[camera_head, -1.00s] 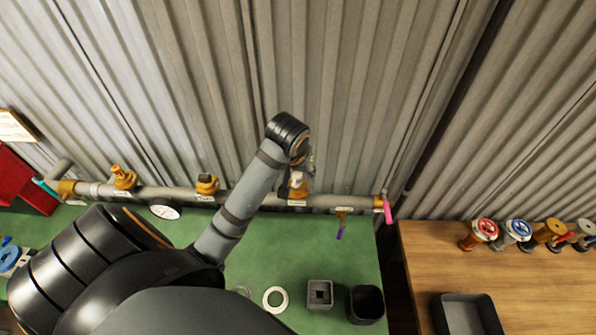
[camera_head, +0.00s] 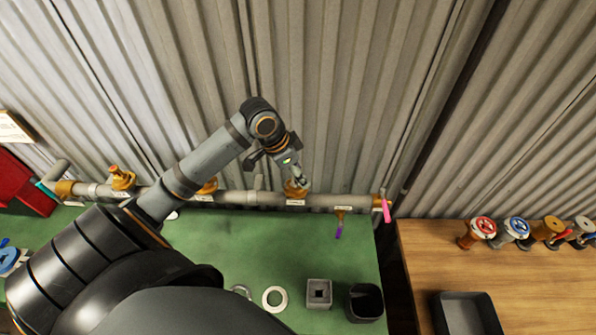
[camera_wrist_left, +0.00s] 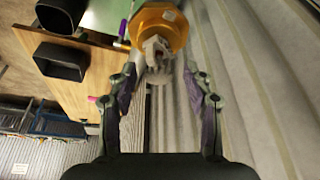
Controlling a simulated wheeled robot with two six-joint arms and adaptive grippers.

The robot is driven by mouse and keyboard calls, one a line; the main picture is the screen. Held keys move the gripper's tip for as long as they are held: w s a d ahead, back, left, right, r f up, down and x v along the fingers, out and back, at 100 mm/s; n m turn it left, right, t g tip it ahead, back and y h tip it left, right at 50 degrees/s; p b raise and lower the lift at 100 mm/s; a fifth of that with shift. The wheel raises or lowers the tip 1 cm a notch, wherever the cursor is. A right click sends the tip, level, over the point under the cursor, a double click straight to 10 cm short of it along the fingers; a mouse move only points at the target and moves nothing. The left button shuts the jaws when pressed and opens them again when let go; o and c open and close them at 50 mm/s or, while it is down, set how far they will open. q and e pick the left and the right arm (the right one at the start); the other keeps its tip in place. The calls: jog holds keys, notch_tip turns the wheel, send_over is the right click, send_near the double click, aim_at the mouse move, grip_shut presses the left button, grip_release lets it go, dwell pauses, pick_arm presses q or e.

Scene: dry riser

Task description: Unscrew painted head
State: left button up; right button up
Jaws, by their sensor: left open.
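A brass fitting (camera_head: 295,188) stands on the long grey pipe (camera_head: 262,197) behind the green bench, with a small label below it. In the left wrist view it is a golden body (camera_wrist_left: 160,24) with a rough, pale grey painted head (camera_wrist_left: 156,50) facing my gripper. My left gripper (camera_head: 300,176) reaches down to this fitting from the upper left. In the left wrist view my left gripper (camera_wrist_left: 160,72) is open, one finger on each side of the head, with visible gaps. I cannot tell the exact depth of the fingertips. My right gripper is in neither view.
Other brass fittings (camera_head: 122,178) sit along the pipe, one with a purple lever (camera_head: 339,230). A white ring (camera_head: 275,299), a grey square block (camera_head: 319,292) and a black bin (camera_head: 366,304) are on the bench. Corrugated wall (camera_head: 350,100) stands close behind. Several valves stand on the wooden table (camera_head: 425,255).

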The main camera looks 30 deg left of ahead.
pick_arm(q)
jog(key=shift+a+m, duration=0.1)
jog(key=shift+m, duration=0.4)
jog(key=m, duration=0.1)
jog(key=m+g+h, duration=0.1)
jog(key=m, duration=0.3)
jog(key=shift+d+g+h, duration=0.3)
jog(key=shift+s, duration=0.15)
grip_shut()
jog(key=n+t, duration=0.1)
jog(key=n, duration=0.2)
jog(key=n+y, duration=0.1)
jog(key=n, duration=0.1)
jog(key=shift+a+n+t, duration=0.2)
jog(key=shift+n+t, duration=0.2)
jog(key=shift+y, duration=0.3)
jog(key=c, duration=0.6)
grip_release()
jog(key=shift+n, duration=0.3)
jog(key=shift+w, duration=0.2)
grip_shut()
jog(key=shift+r, duration=0.15)
